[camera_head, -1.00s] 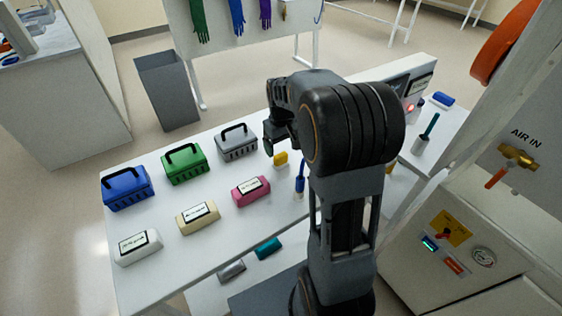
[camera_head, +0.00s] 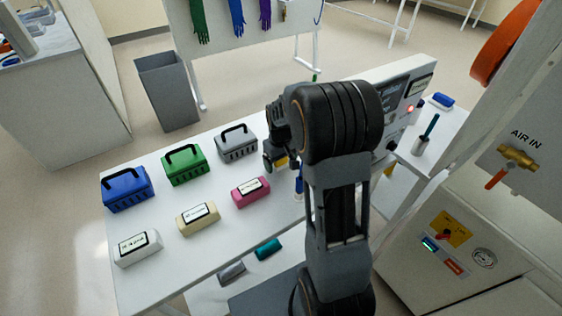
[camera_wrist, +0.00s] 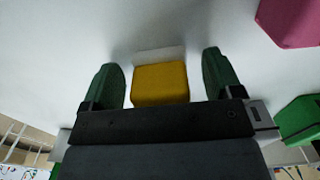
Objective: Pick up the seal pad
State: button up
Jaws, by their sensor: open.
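A small yellow block with a pale strip along one side, apparently the seal pad (camera_wrist: 160,84), lies on the white table. In the wrist view it sits between the two green fingertips of my gripper (camera_wrist: 165,80), with a gap on each side. My gripper is open, and its dark body hides the block's near edge. In the head view only a bit of the yellow block (camera_head: 281,162) shows beside my gripper (camera_head: 268,168), which is low over the table.
Blue (camera_head: 127,190), green (camera_head: 185,165) and grey (camera_head: 237,145) handled boxes stand at the table's back. White (camera_head: 137,248), cream (camera_head: 198,218) and pink (camera_head: 251,192) labelled blocks lie in front. A blue upright item (camera_head: 299,182) is close right of my gripper.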

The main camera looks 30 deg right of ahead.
jog(key=c, duration=1)
jog(key=shift+r, duration=0.1)
jog(key=shift+r, duration=0.55)
notch_tip(320, 180, up, 2)
jog(key=shift+a+r, duration=0.1)
jog(key=shift+r, duration=0.1)
jog(key=shift+s+a+r+b, duration=0.1)
jog(key=shift+s+a+r, duration=1.35)
jog(key=shift+s, duration=0.45)
jog(key=shift+s+a+r+b, duration=0.1)
jog(key=shift+s+a+r, duration=1.1)
jog(key=shift+s+r, duration=0.6)
jog(key=shift+s+a+r+b, duration=0.1)
jog(key=shift+s+a+r, duration=1.3)
jog(key=shift+s, duration=0.6)
